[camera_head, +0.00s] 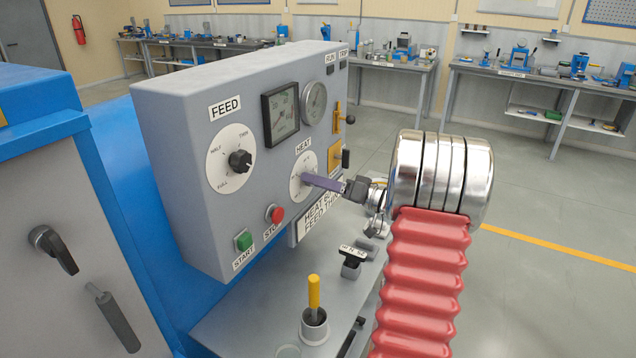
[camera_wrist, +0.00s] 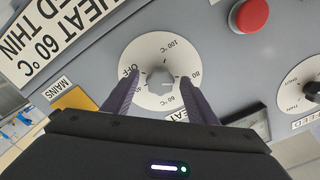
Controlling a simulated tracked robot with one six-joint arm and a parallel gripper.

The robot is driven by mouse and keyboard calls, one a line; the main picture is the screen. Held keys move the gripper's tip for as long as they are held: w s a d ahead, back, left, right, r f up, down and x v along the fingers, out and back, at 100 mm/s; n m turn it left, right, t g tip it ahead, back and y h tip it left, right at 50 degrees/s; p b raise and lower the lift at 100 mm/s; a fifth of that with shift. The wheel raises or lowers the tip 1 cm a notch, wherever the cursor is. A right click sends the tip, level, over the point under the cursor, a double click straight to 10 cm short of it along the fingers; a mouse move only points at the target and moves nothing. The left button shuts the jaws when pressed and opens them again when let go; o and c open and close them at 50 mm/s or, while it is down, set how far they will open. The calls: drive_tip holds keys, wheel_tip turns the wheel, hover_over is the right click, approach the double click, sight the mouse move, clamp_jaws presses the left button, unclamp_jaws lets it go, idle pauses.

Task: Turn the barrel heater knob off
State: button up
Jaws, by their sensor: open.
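The barrel heater knob (camera_wrist: 160,80) is a small grey knob at the centre of a white dial (camera_wrist: 147,54) marked OFF, 40, 60, 80 and 100 °C, seen in the wrist view. My gripper (camera_wrist: 159,85) is open, with one purple finger on each side of the knob. Whether the fingers touch it I cannot tell. The knob's pointer direction is too small to read surely. In the head view the white HEAT dial (camera_head: 300,170) is on the grey panel's front, and my gripper (camera_head: 322,183) reaches it from the right. The finger hides the knob there.
The grey control panel (camera_head: 190,85) also carries a FEED knob (camera_head: 240,160), a green START button (camera_head: 243,240), a red stop button (camera_head: 275,213) and two gauges. Yellow switches (camera_head: 336,155) sit close beside the HEAT dial. A yellow-handled lever (camera_head: 314,292) stands below.

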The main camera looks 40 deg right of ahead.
drive_tip(key=shift+w, duration=0.1)
drive_tip(key=shift+c, duration=0.4)
drive_tip(key=c, duration=1)
